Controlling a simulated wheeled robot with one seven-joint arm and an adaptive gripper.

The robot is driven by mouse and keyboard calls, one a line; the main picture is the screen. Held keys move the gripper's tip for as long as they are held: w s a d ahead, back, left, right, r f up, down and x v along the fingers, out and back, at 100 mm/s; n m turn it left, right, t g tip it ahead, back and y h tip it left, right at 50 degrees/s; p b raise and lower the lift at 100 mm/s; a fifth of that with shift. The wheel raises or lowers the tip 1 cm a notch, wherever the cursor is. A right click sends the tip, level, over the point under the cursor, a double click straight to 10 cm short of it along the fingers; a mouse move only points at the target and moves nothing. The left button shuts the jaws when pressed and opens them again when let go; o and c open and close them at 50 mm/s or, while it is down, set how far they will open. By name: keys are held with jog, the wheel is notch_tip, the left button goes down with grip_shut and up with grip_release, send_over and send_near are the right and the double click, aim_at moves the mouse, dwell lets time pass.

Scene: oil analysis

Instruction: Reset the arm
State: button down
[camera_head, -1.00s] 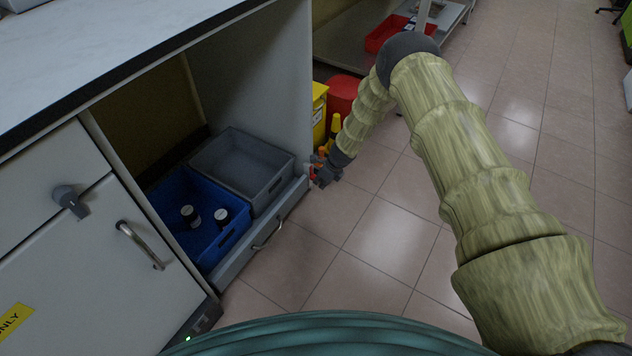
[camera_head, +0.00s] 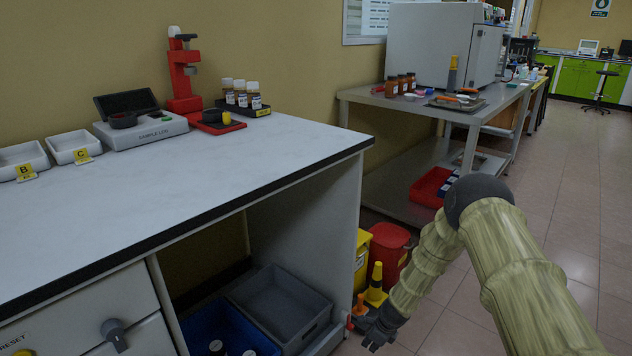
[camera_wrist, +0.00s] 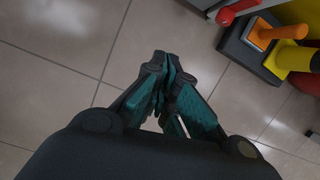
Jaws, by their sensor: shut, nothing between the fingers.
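My gripper (camera_head: 376,330) hangs low at the end of my arm, in front of the open cabinet's right edge. In the wrist view my gripper (camera_wrist: 168,62) points at the tiled floor, its fingers together with nothing between them. My arm, in a pale green ribbed sleeve, comes in from the lower right of the head view and bends down at a dark elbow.
The white bench (camera_head: 210,185) stands left, with a blue bin (camera_head: 205,325) and grey bin (camera_head: 283,305) in its open cabinet. A steel table (camera_head: 425,105) stands behind. Floor at right is clear.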

jog(key=s+d+f+n+g+h, duration=0.15)
jog(key=s+n, duration=0.55)
jog(key=s, duration=0.8)
jog(key=s+d+f+n+g+h, duration=0.15)
jog(key=s+n, duration=0.45)
jog(key=s, duration=0.8)
jog(key=s+r+n, duration=0.4)
jog(key=s+n, duration=0.1)
jog(key=s, duration=0.4)
jog(key=s+r+n, duration=0.3)
jog(key=s+n, duration=0.2)
jog(key=s, duration=0.5)
notch_tip(320, 180, up, 32)
jog(key=n+p, duration=0.1)
jog(key=p, duration=3)
jog(key=shift+s+t+y, duration=0.25)
jog(key=shift+t+y, duration=0.05)
jog(key=shift+f, duration=0.15)
